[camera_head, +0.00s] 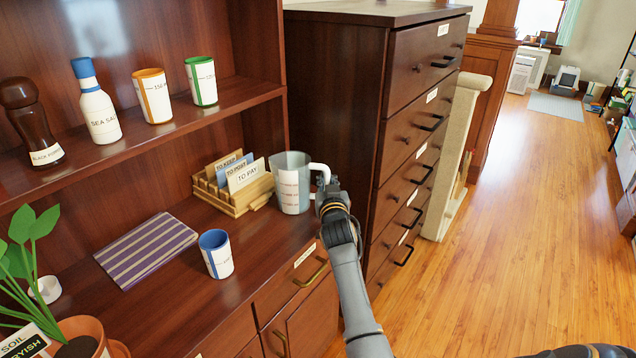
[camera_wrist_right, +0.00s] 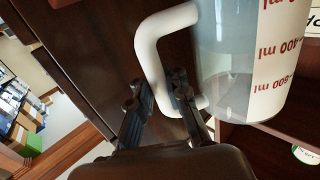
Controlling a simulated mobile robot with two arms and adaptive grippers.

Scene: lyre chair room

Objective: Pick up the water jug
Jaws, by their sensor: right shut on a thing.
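The water jug (camera_head: 288,188) is a grey-blue, see-through measuring jug with a white scale label and a white handle. It is upright at the right end of the wooden counter (camera_head: 190,300), beside the letter rack. I cannot tell whether its base touches the counter. My right gripper (camera_head: 328,190) is shut on the jug's handle from the right. In the right wrist view, the fingers (camera_wrist_right: 160,97) are on either side of the white handle (camera_wrist_right: 147,50), next to the jug body (camera_wrist_right: 235,60). My left gripper is not in view.
A letter rack (camera_head: 232,200) stands just left of the jug. A blue-rimmed cup (camera_head: 217,256), a striped cloth (camera_head: 147,250) and a potted plant (camera_head: 85,340) are on the counter. Bottles and cups line the shelf (camera_head: 185,125) above.

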